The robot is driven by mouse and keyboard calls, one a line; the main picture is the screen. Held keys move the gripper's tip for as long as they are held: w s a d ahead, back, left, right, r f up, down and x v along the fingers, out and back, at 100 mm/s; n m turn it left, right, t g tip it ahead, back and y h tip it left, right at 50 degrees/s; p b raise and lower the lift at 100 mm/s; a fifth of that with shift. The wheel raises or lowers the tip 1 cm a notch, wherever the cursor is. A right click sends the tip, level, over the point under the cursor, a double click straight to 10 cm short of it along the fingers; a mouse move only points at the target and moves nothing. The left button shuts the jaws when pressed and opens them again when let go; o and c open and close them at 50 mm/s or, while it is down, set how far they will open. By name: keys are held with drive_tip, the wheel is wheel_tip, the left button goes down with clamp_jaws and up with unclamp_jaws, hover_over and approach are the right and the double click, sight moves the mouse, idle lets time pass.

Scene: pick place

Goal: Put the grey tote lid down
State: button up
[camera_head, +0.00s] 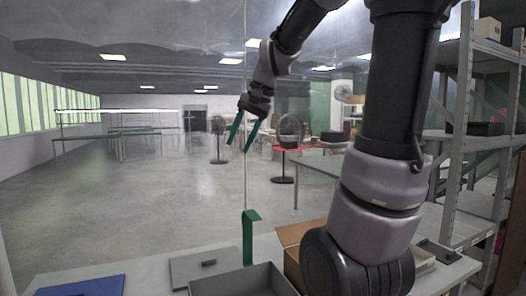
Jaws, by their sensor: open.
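A flat grey lid (187,271) with a small dark handle lies on the light table (140,266), behind and left of an open grey tote (277,279). The tote's near part is cut off by the bottom edge. My gripper (238,147) hangs in the air well above the table. Its two green fingers are apart, with nothing visible between them. It is clear of the lid.
A blue flat panel (80,287) lies at the left of the table. A green upright piece (249,238) stands behind the tote. A cardboard box (291,236) is right of it, partly hidden by my arm. Metal shelving (470,140) stands on the right.

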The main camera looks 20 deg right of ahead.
drive_tip(key=s+f+n+t+h, duration=0.1)
drive_tip(key=s+n+t, duration=0.1)
drive_tip(key=s, duration=1.1)
drive_tip(key=shift+s+d+f+t, duration=0.15)
drive_tip(key=shift+d+t, duration=0.3)
drive_tip(key=shift+t, duration=0.05)
